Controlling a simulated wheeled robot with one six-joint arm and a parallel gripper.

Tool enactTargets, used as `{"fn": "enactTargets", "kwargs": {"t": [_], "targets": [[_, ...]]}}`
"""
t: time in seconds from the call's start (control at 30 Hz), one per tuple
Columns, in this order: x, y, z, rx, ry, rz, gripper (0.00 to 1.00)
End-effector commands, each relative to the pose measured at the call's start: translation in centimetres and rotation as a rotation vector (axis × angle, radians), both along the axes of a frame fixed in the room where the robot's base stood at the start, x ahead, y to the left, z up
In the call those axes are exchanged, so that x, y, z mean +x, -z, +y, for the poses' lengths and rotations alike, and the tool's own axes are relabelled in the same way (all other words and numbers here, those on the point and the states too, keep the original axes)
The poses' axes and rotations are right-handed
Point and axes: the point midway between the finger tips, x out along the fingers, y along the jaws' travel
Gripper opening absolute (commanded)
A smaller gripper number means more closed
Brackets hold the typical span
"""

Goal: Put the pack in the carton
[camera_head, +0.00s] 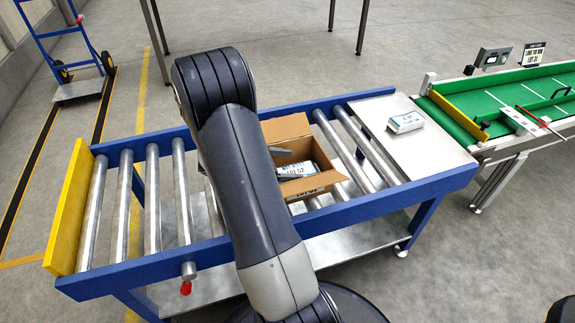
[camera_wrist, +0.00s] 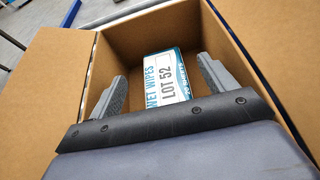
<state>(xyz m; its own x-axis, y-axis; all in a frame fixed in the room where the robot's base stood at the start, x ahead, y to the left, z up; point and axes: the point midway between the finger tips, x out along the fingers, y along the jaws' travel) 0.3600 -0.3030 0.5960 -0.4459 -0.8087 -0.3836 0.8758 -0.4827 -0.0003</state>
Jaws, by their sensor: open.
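The open cardboard carton (camera_head: 325,183) stands on the roller conveyor, flaps up. It surrounds my fingers in the wrist view, where one of its walls (camera_wrist: 235,45) shows. A white and blue pack (camera_wrist: 167,83) marked "WET WIPES LOT 52" lies inside the carton; it also shows in the head view (camera_head: 296,169), partly hidden. My gripper (camera_wrist: 163,60) is open inside the carton, one finger on each side of this pack, with gaps visible on both sides. A second white and blue pack (camera_head: 406,122) lies on the steel plate at the conveyor's right end.
The roller conveyor (camera_head: 150,200) has blue rails and a yellow end stop (camera_head: 70,215) at left. The steel plate (camera_head: 432,150) is otherwise bare. A green belt (camera_head: 510,100) with a yellow bar stands at right. A blue hand truck (camera_head: 70,45) stands far left.

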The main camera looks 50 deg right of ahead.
Motion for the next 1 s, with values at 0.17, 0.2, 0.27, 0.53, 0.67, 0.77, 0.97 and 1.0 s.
{"fn": "enactTargets", "kwargs": {"t": [0.17,0.2,0.27,0.53,0.67,0.77,0.97,1.0], "targets": [[1.3,-2.0,2.1,-0.001,-0.006,-0.001,0.8],[1.7,-2.4,2.8,0.0,-0.005,-0.001,0.8],[2.3,-2.9,4.0,-0.001,-0.006,-0.001,0.8],[4.6,-4.8,8.2,0.001,-0.003,-0.001,0.8],[5.2,-5.2,9.3,0.0,-0.001,0.0,0.8],[5.3,-5.2,9.7,0.0,-0.001,0.0,0.8],[5.4,-5.2,9.7,0.0,0.0,0.0,0.8],[5.4,-5.2,9.7,0.0,0.0,0.0,0.8]]}}
